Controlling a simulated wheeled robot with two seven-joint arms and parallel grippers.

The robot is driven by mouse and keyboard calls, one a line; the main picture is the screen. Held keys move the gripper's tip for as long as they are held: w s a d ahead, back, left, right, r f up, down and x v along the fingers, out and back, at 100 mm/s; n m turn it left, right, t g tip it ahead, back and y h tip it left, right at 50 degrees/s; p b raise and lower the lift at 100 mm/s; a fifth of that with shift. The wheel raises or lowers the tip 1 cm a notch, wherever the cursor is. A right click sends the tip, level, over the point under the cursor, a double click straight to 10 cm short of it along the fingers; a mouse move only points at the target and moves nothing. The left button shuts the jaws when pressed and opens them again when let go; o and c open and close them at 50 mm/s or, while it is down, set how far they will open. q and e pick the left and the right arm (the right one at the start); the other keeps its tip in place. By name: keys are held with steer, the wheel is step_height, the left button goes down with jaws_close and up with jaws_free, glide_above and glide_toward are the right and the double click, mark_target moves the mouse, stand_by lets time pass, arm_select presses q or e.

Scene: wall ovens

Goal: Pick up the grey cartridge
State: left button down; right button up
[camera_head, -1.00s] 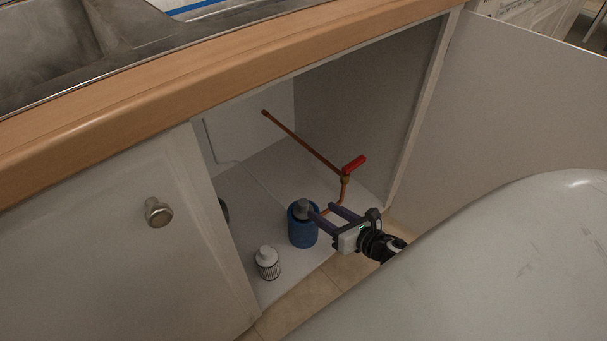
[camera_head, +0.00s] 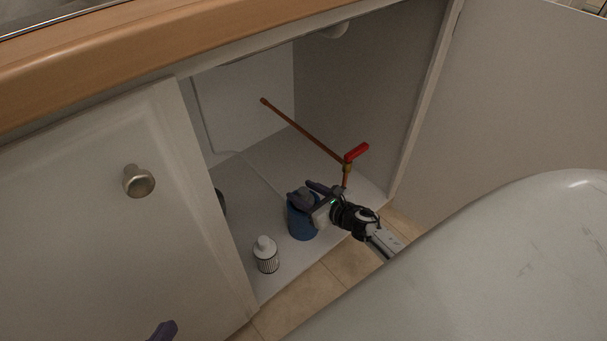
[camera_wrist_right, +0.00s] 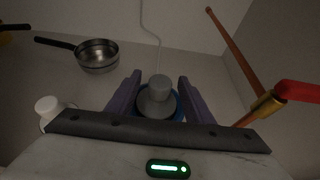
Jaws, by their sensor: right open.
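The grey cartridge (camera_wrist_right: 157,97) stands in the blue canister (camera_head: 302,226), with its round grey top showing in the right wrist view. In the head view the cartridge is mostly hidden by my right gripper (camera_head: 309,190). The right gripper is open over the canister. Its two purple fingers stand on either side of the grey top in the right wrist view (camera_wrist_right: 159,84), with gaps beside it. Only a purple fingertip of my left gripper (camera_head: 163,331) shows at the bottom edge of the head view, so its opening cannot be judged.
A white cartridge with a striped body (camera_head: 266,257) stands left of the canister on the cabinet floor (camera_head: 258,205). A copper pipe (camera_head: 305,132) with a red valve handle (camera_head: 357,152) is behind right. A steel pan (camera_wrist_right: 97,55) lies deeper inside. The left door (camera_head: 110,210) is closed.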

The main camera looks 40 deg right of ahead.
steer(key=shift+w, duration=0.15)
jaws_close()
steer(key=shift+r, duration=0.1)
